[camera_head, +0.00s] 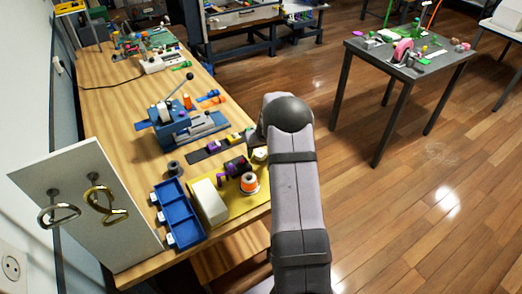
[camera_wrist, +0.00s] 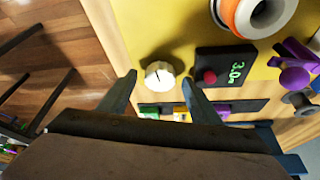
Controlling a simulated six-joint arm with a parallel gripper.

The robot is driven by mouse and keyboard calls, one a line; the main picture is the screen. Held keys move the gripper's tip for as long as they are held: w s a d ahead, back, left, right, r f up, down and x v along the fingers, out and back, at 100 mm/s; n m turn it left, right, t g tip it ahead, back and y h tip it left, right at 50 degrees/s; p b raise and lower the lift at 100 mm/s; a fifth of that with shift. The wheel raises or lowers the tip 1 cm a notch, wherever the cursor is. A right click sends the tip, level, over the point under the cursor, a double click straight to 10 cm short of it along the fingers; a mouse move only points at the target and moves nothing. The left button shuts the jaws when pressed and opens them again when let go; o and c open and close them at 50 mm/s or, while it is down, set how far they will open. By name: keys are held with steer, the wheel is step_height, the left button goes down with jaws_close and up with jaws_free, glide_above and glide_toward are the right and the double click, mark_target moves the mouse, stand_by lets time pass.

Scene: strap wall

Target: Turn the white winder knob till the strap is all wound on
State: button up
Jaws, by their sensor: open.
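The white knob (camera_wrist: 160,75) shows in the wrist view near the edge of a yellow board (camera_wrist: 180,38), with a dark mark on its face. It also shows in the head view (camera_head: 260,154) beside my arm. My gripper (camera_wrist: 160,80) is open, with one fingertip to each side of the knob in the picture; I cannot tell whether either touches it. An orange and white spool (camera_wrist: 230,14) stands on the board; it also shows in the head view (camera_head: 249,185). I cannot make out a loose strap for sure.
A black box (camera_wrist: 228,66) with a red button and a green "3.0" sits right of the knob. Purple parts (camera_wrist: 293,75) lie farther right. A blue tray (camera_head: 176,213), a white block (camera_head: 208,201) and a blue machine (camera_head: 172,127) stand on the wooden bench.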

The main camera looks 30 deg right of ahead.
steer(key=c, duration=1)
steer(key=shift+c, duration=0.2)
steer(key=shift+f+b, duration=0.15)
steer(key=shift+b, duration=0.5)
